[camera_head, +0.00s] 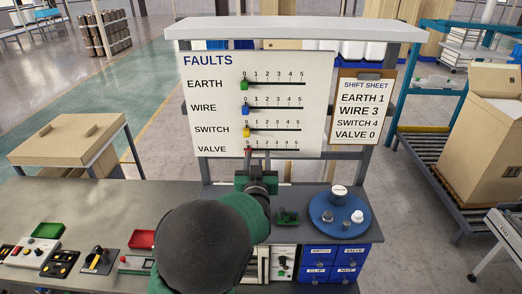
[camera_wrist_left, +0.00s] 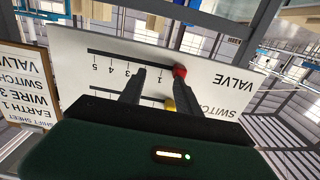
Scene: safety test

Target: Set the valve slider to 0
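The white FAULTS board (camera_head: 220,75) has several slider rows, with VALVE lowest. The red valve slider knob (camera_head: 247,150) is at the 0 end of its row. In the left wrist view the red knob (camera_wrist_left: 180,71) is at the tip of one finger; I cannot tell whether they touch. My left gripper (camera_head: 258,154) is in front of the VALVE row. Its fingers stand apart in the left wrist view (camera_wrist_left: 160,80), with nothing visibly held. The shift sheet (camera_head: 358,108) reads EARTH 1, WIRE 3, SWITCH 4, VALVE 0. My right gripper is not in view.
The green earth (camera_head: 245,86), blue wire (camera_head: 245,110) and yellow switch (camera_head: 246,132) knobs all sit at 0. The bench (camera_head: 60,205) below holds small panels at left, a blue round turntable (camera_head: 322,217) and blue drawers (camera_head: 351,253) at right.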

